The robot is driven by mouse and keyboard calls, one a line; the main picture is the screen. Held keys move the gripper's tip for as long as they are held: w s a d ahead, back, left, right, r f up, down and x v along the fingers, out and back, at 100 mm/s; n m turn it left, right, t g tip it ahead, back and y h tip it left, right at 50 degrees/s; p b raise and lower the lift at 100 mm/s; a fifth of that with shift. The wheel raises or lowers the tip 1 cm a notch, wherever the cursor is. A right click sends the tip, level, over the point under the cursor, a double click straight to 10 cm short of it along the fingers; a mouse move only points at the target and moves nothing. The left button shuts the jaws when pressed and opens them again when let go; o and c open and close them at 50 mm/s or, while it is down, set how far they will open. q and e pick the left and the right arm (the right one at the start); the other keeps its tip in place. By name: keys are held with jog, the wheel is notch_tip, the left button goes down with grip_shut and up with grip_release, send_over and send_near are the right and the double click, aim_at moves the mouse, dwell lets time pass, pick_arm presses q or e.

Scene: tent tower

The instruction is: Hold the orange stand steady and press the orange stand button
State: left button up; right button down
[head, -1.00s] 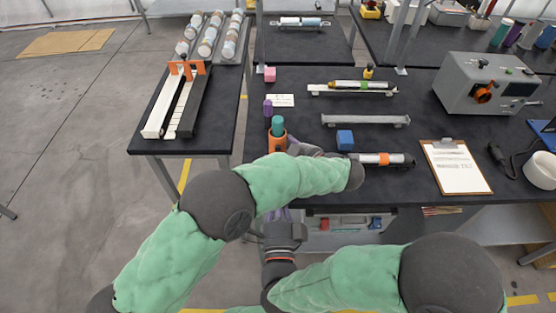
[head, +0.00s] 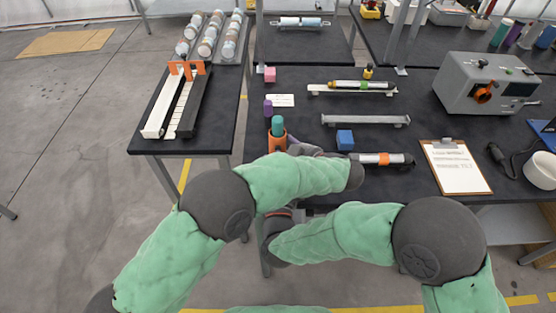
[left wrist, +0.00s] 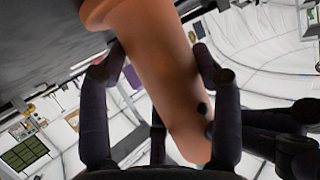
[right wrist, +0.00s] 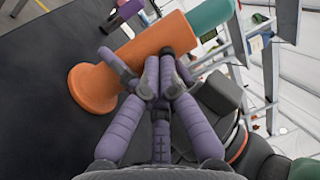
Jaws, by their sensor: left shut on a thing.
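The orange stand (head: 277,143) is upright near the table's front edge, with a teal cylinder (head: 278,125) in its top. My left gripper (left wrist: 160,75) is shut around the stand, one finger on each side; the left wrist view shows the orange body (left wrist: 160,65) between them. A small dark round spot (left wrist: 203,108) shows on the stand's side; I cannot tell if it is the button. My right gripper (right wrist: 160,62) has its fingers drawn together with nothing seen between them. Its tips are at the stand's side (right wrist: 135,60); contact is unclear. My left forearm hides it in the head view.
A purple cylinder (head: 268,107) and a white card (head: 281,100) lie behind the stand. To the right are a blue block (head: 345,140), a tube with an orange band (head: 385,159) and a clipboard (head: 455,166). A rack with a white rail (head: 160,109) stands left, across a gap.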

pick_arm(q)
jog(key=shift+f, duration=0.1)
jog(key=shift+s, duration=0.15)
pick_arm(e)
jog(key=shift+w, duration=1)
jog(key=shift+s+f, duration=0.25)
jog(key=shift+s, duration=1.85)
jog(key=shift+s+f, duration=0.2)
jog(key=shift+s, duration=1.9)
jog(key=shift+a, duration=0.1)
pick_arm(q)
jog(key=o, duration=1.4)
jog(key=shift+o, duration=0.2)
